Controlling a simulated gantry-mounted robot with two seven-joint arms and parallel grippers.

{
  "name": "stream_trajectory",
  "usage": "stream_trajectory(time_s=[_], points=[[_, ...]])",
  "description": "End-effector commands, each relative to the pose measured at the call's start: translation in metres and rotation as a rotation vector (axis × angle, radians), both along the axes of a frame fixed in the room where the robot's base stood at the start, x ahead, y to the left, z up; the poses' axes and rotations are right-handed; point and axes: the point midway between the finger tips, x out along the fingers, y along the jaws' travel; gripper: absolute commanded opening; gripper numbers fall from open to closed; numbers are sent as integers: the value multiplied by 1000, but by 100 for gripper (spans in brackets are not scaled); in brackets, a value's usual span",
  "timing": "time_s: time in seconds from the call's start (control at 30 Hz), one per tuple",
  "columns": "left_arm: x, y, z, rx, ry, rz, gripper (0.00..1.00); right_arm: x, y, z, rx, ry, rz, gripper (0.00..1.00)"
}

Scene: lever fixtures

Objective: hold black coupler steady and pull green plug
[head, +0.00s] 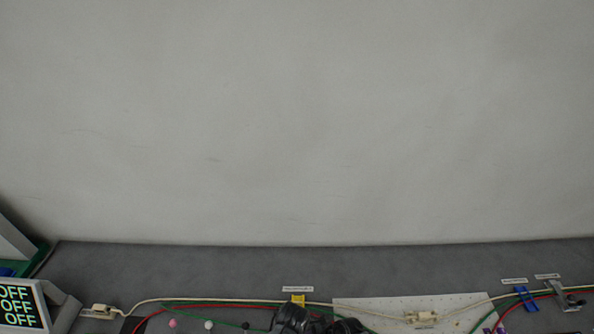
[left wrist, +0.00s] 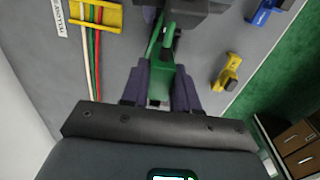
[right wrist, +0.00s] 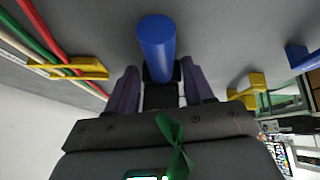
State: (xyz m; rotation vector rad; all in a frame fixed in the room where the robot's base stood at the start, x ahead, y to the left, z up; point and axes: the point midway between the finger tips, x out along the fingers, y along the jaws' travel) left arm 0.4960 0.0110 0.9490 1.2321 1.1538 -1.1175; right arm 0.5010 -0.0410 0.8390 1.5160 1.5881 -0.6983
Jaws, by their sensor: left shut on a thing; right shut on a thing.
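The green plug (left wrist: 158,84) sits between the purple fingers of my left gripper (left wrist: 160,95), which is shut on it. A narrower green part runs up from it toward a dark shape at the top of the left wrist view. In the right wrist view my right gripper (right wrist: 160,95) is shut on the black coupler (right wrist: 160,93). A blue cylinder (right wrist: 157,45) projects from the black part, away from the gripper. In the head view only dark parts of my grippers show at the bottom edge.
A yellow clip (left wrist: 95,14) holds white, red and green cables on the grey surface. A yellow block (left wrist: 228,72) and a blue block (left wrist: 262,10) stand to the right. A green strip (right wrist: 174,145) crosses before my right gripper's body. A display reading OFF (head: 17,306) stands at far left.

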Motion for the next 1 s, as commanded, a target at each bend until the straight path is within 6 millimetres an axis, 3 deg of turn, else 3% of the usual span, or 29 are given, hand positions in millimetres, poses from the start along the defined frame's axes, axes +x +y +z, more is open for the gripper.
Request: stream_trajectory(time_s=[0.37, 0.7, 0.97, 1.0], points=[[0, 0, 1, 0, 0, 0, 0, -1, -1, -1, -1, 3, -1, 10], [0, 0, 18, 0, -1, 0, 0, -1, -1, -1, -1, 3, -1, 10], [0, 0, 20, 0, 0, 0, 0, -1, -1, -1, -1, 3, -1, 10], [0, 0, 20, 0, 0, 0, 0, -1, -1, -2, -1, 3, -1, 56]])
